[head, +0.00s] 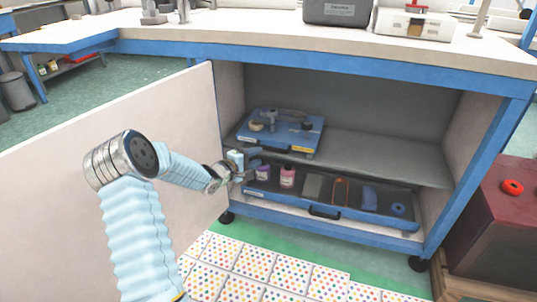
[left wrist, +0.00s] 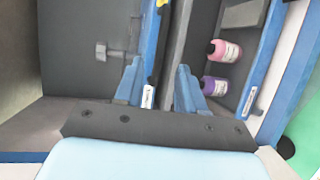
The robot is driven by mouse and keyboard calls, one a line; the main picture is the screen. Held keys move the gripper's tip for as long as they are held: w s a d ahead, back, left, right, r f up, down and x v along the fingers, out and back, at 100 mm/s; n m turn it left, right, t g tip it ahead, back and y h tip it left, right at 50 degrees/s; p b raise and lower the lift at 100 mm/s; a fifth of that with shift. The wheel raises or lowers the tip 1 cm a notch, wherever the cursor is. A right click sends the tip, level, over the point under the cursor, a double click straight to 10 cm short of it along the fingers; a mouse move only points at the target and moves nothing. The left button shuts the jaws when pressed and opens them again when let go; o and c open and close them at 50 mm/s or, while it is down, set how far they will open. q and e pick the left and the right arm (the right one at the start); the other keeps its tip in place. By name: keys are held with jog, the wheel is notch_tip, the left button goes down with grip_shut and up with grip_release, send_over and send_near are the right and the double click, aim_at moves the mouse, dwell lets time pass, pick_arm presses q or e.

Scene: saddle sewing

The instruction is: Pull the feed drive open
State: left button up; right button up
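A blue tray-like unit (head: 300,140) with metal parts on top sits on the cabinet's upper shelf; I cannot tell whether it is the feed drive. Below is a long blue-edged drawer or tray (head: 350,214) with a dark handle (head: 324,211). My left gripper (head: 252,161) is at the left of the cabinet opening, near the shelf's front edge. In the left wrist view my left gripper (left wrist: 158,92) has its fingers apart, with the blue unit's labelled edge (left wrist: 149,75) and the grey shelf edge (left wrist: 176,50) showing between them. I cannot tell whether they touch. My right gripper is out of view.
A white cabinet door (head: 60,190) stands open at the left, behind my arm. Purple (head: 263,172) and pink (head: 288,177) bottles and other items stand in the lower tray. A dark red box (head: 505,220) is at the right. Dotted floor tiles (head: 270,275) lie in front.

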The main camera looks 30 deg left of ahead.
pick_arm(q)
jog(key=x, duration=0.7)
jog(key=shift+w+b, duration=0.25)
jog(key=shift+b, duration=0.15)
jog(key=shift+d+f, duration=0.1)
jog(key=shift+f, duration=0.05)
grip_shut()
